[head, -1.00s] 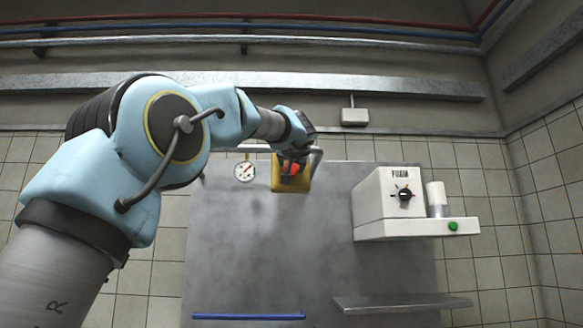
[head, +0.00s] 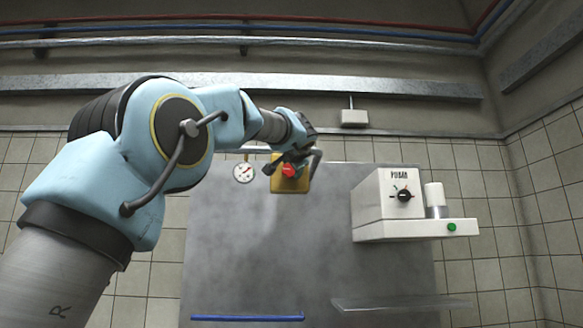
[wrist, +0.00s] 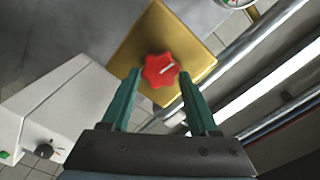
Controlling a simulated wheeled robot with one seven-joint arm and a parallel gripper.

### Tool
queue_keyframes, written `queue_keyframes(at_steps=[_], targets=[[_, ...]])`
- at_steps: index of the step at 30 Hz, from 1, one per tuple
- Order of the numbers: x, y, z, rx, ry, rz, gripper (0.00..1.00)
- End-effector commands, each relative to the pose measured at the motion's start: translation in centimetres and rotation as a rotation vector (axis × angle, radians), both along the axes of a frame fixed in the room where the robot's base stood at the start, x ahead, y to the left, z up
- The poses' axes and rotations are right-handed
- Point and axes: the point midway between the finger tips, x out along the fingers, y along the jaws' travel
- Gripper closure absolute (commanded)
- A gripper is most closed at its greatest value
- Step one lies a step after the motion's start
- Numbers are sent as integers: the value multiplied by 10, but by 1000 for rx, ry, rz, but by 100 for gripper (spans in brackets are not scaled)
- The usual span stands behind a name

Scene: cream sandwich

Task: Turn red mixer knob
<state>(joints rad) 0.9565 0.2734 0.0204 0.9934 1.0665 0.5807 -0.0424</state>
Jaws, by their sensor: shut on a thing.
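The red mixer knob (wrist: 159,70) is lobed, with a pale mark on its face. It sits on a gold-yellow plate (wrist: 195,57), which also shows in the head view (head: 302,184) on the grey panel. My gripper (wrist: 160,79) is shut on the knob, one teal finger at each side near its lower edge. In the head view the knob (head: 289,171) shows just below my gripper's fingers, which cover part of the plate's top.
A round gauge (head: 243,173) is just left of the plate. A white machine (head: 380,215) with a black dial and green button juts out at the right. A blue bar (head: 248,317) is low on the grey panel (head: 270,260). Pipes run beside the plate in the wrist view.

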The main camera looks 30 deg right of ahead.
Motion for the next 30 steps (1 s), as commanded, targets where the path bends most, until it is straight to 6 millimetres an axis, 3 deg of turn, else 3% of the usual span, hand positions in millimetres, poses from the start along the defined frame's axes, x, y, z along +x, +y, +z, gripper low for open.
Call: queue_keyframes(at_steps=[13, 14, 21, 30], targets=[[0, 0, -1, 9, -3, -1, 95], [0, 0, -1, 9, -3, -1, 36], [0, 0, 0, 9, -3, -1, 9], [-2, 1, -1, 7, -4, -1, 9]])
